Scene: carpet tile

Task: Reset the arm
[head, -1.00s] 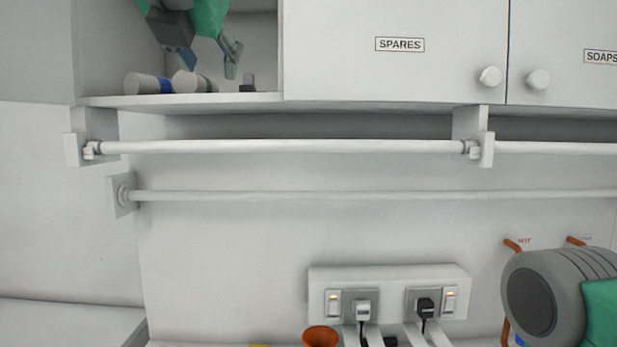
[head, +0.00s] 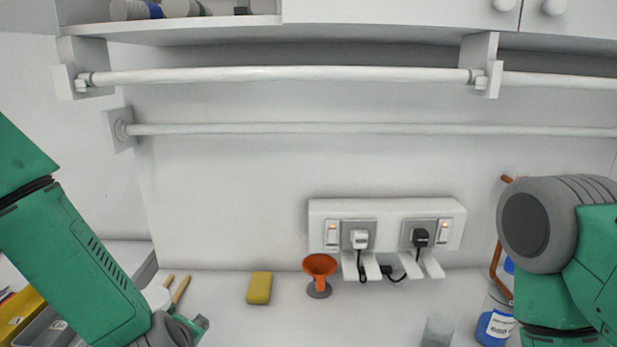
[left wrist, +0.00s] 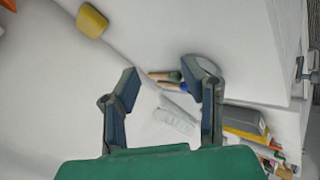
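My left arm (head: 75,255) reaches in from the left in the head view and slants down over the counter. My left gripper (left wrist: 159,76) has its two fingers spread apart in the left wrist view, with nothing held between them. Only a small part of the gripper shows at the bottom of the head view. My right arm (head: 565,250) is at the right edge, in front of the copper pipes; its gripper is out of view.
A yellow sponge (head: 259,288), an orange funnel (head: 319,266) and a blue-labelled bottle (head: 494,327) stand on the counter. Wooden handles (head: 179,290) lie near my left gripper. A wall rail (head: 280,75) and open shelf (head: 200,24) are above.

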